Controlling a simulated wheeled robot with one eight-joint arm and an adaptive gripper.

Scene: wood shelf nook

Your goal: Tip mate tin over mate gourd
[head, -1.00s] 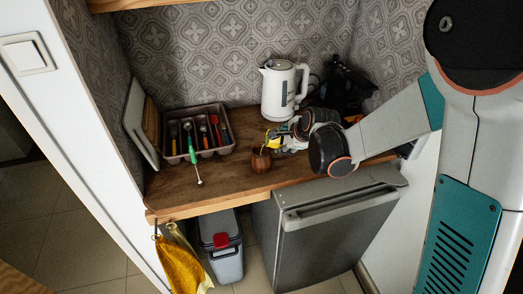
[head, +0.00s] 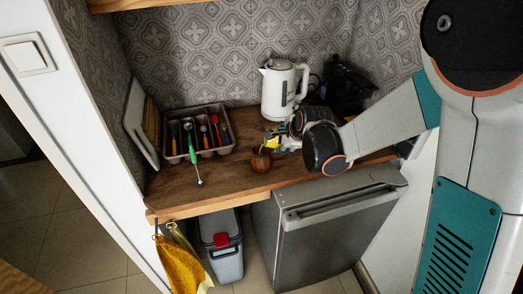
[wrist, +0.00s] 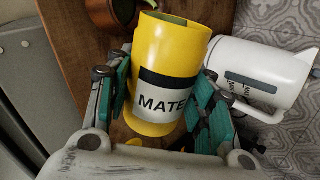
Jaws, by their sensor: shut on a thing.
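The mate tin (wrist: 172,50) is a yellow cylinder with a black band and a white label reading MATE. My gripper (wrist: 160,105) is shut on it, with teal finger pads on both sides. Its open top is at the upper end in the wrist view, with something green at the mouth. In the head view the tin (head: 271,142) is small and partly hidden by my gripper (head: 282,141). It looks tilted, its mouth close to the gourd. The brown mate gourd (head: 260,161) stands on the wooden counter just below; part of it shows beyond the tin in the wrist view (wrist: 98,12).
A white kettle (head: 278,92) stands behind my gripper, with a dark appliance (head: 347,90) to its right. The counter (head: 226,181) is clear left of the gourd.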

